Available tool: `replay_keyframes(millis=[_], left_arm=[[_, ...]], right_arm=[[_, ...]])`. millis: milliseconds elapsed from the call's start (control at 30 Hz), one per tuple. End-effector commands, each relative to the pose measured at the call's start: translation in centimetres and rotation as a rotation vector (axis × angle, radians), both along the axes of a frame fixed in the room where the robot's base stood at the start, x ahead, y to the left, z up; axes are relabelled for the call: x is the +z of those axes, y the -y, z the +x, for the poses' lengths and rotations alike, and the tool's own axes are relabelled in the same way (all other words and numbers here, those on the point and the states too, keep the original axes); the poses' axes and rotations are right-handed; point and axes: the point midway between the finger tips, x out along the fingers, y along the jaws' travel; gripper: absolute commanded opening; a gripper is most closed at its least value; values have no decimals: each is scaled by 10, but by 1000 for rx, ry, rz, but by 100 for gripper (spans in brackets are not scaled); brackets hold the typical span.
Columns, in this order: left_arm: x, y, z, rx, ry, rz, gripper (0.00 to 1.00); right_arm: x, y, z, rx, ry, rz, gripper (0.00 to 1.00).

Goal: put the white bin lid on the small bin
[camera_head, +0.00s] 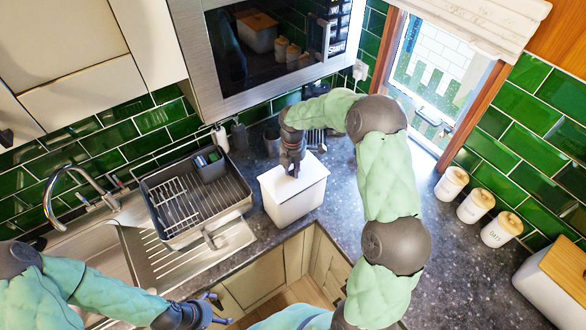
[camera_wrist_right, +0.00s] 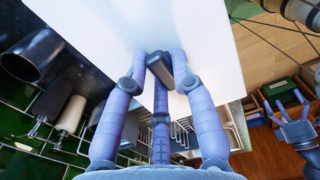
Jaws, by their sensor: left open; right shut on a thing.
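The small white bin (camera_head: 297,207) stands on the dark counter in the corner, right of the dish rack. My right gripper (camera_head: 291,171) reaches down from above and is shut on the lid's handle. In the right wrist view, the fingers close around a small grey handle (camera_wrist_right: 160,68) on the broad white lid (camera_wrist_right: 110,25). My left gripper (camera_head: 209,308) is open and empty in front of the counter, low and away from the bin; it also shows in the right wrist view (camera_wrist_right: 292,110).
A grey dish rack (camera_head: 205,226) and steel sink (camera_head: 110,265) are left of the bin. Several white canisters with wooden lids (camera_head: 475,206) line the right wall. A larger white bin with a wooden lid (camera_head: 555,284) stands at the right edge. The counter between is clear.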

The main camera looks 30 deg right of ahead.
Motion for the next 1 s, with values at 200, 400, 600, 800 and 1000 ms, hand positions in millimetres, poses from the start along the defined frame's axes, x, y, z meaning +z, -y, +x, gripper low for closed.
replay_keyframes(millis=[200, 400, 600, 800, 1000], left_arm=[[-2, 0, 0, 0, 0, 0, 93], [-4, 0, 0, 0, 0, 0, 93], [-6, 0, 0, 0, 0, 0, 93], [-7, 0, 0, 0, 0, 0, 93], [-8, 0, 0, 0, 0, 0, 93]], right_arm=[[-3, 0, 0, 0, 0, 0, 0], [-6, 0, 0, 0, 0, 0, 0], [-9, 0, 0, 0, 0, 0, 0], [-11, 0, 0, 0, 0, 0, 0], [-12, 0, 0, 0, 0, 0, 40]])
